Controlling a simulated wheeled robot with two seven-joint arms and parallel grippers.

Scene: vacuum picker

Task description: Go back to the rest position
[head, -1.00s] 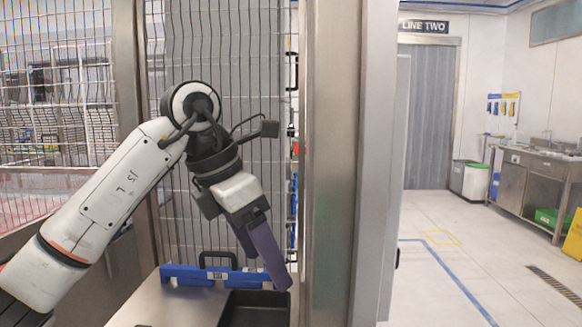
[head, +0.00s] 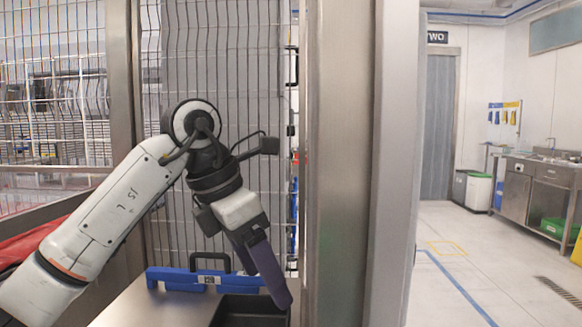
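My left gripper (head: 268,277) hangs from the arm that comes in from the left. Its purple fingers point down and to the right, over a black tray (head: 240,308) on a steel surface. One finger largely overlaps the other from this angle, so the gap between them is hard to judge. I see nothing held in it. My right gripper is not in view.
A blue bar-like item with a black handle (head: 178,276) lies behind the tray on the steel surface (head: 150,308). A wide steel post (head: 338,160) stands close to the right of my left gripper. Wire mesh (head: 240,60) rises behind. Open floor (head: 445,285) lies to the right.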

